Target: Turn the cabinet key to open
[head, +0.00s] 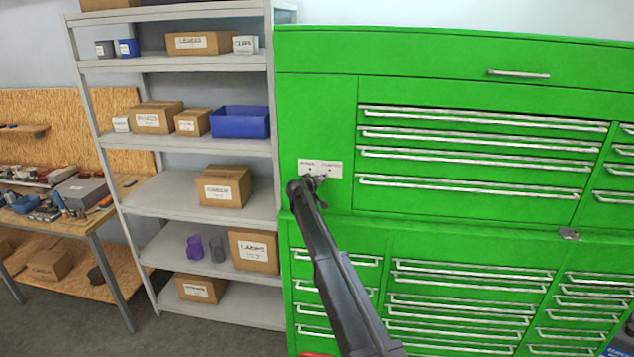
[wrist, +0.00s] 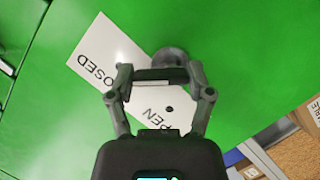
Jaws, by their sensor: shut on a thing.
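The green cabinet (head: 318,110) has a white label plate (head: 334,172) on its upper left panel. The plate also shows in the wrist view (wrist: 105,62), tilted, with "CLOSED" at the upper left and "OPEN", partly covered, near a dark dot at the lower right. A round grey piece (wrist: 170,56), seemingly the key or its lock, sits at the plate's edge just beyond my fingertips. My gripper (wrist: 155,82) is shut on it in front of the plate; the hold itself is hard to see. In the head view my gripper (head: 309,184) is just below the plate.
Rows of drawers with protruding silver handles (head: 455,187) lie right of the plate. A grey shelf (head: 165,195) with boxes and a blue bin (head: 240,122) stands left of the cabinet. A cluttered workbench (head: 95,220) is at far left. A small latch (head: 569,234) is at right.

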